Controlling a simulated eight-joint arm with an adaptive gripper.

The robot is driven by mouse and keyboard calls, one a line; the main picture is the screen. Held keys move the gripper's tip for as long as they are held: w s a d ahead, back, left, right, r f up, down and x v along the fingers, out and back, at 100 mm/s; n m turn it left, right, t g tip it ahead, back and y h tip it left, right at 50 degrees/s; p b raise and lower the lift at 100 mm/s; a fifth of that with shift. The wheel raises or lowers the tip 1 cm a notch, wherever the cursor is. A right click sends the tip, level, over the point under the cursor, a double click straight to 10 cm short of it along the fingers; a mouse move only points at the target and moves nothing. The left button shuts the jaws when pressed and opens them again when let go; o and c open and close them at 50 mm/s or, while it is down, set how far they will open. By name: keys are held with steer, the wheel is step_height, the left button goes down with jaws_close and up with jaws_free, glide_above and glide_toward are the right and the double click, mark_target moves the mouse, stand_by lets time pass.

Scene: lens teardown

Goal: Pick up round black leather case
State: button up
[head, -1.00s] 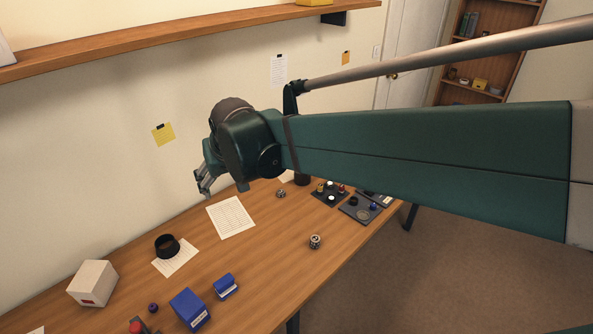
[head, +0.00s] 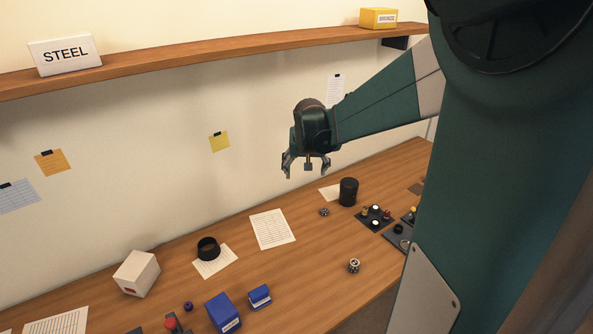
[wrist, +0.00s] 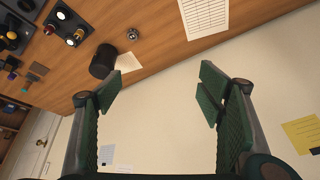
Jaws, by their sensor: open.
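The round black leather case (head: 348,191) appears as an upright dark cylinder at the back of the wooden table, beside a small sheet of paper. In the wrist view the case (wrist: 104,62) shows at upper left, beyond the left finger. My gripper (head: 306,168) is in the air in front of the wall, above and to the left of the case in the head view. The jaws are open and empty, and both fingers show in the wrist view (wrist: 163,85). The gripper is apart from the case.
A small metal part (head: 324,212) lies left of the case. Dark trays with small parts (head: 375,218) lie to its right. A black ring (head: 208,248), white box (head: 137,273) and blue boxes (head: 224,312) stand further left. A wooden shelf (head: 200,63) runs above.

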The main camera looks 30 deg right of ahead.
steer(key=w+d+f+m+g, duration=0.1)
steer(key=w+d+f, duration=0.1)
steer(key=d+f, duration=0.35)
steer(key=w+d+f+m, duration=0.1)
steer(key=w+d+f, duration=0.1)
steer(key=d, duration=0.6)
steer(key=m+g, duration=0.1)
steer(key=m, duration=0.1)
glide_toward(349, 183)
steer(key=shift+h, duration=0.3)
steer(key=x, duration=0.5)
steer(key=shift+a+f, duration=0.3)
steer(key=shift+f, duration=0.05)
steer(key=shift+x, duration=1.3)
steer(key=shift+x, duration=2.55)
steer(key=shift+d, duration=0.15)
steer(key=c, duration=1.1)
